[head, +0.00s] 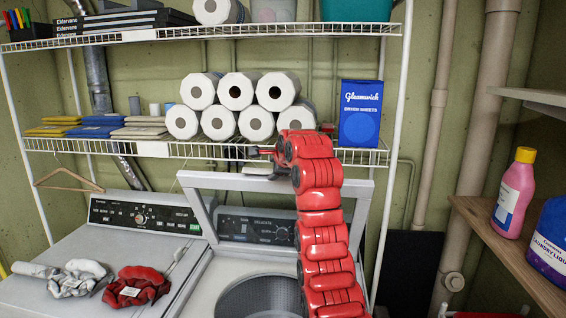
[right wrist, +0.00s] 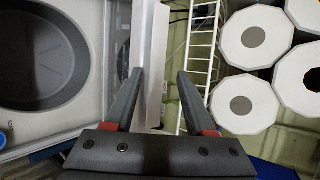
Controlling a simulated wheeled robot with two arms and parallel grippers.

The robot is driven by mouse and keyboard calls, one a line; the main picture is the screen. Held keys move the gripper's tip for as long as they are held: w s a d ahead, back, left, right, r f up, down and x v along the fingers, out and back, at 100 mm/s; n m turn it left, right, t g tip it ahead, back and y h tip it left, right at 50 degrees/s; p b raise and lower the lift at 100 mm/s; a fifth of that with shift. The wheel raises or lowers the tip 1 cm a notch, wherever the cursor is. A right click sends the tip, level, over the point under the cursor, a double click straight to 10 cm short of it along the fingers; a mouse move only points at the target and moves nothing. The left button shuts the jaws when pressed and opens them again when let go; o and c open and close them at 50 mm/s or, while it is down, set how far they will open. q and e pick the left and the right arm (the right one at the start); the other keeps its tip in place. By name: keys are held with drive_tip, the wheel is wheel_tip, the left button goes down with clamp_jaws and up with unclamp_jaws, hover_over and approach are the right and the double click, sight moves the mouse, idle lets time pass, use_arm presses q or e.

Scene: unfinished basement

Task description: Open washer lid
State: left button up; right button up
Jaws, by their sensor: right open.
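The washer (head: 202,290) stands in front of me, and its round drum opening (head: 262,296) is exposed. Its lid (head: 362,190) stands raised at the back, with the control panel (head: 255,230) showing through its frame. My right arm reaches up past the lid, and the right gripper (head: 262,151) is at its top edge. In the right wrist view the right gripper (right wrist: 158,88) is open, with the lid's edge (right wrist: 153,50) between its fingers, close to the left finger. The drum also shows there (right wrist: 40,55). My left gripper is not in view.
A wire shelf (head: 90,148) with paper rolls (head: 237,92) and a blue box (head: 360,113) hangs just behind the lid. A dryer (head: 130,255) with grey and red gloves (head: 138,287) stands left. A wooden shelf (head: 490,235) with bottles (head: 514,193) is at right.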

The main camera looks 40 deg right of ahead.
drive_tip(key=b+v, duration=0.4)
drive_tip(key=v, duration=1.1)
drive_tip(key=shift+s+a+r, duration=0.1)
drive_tip(key=shift+s+a, duration=0.05)
drive_tip(key=shift+a, duration=0.1)
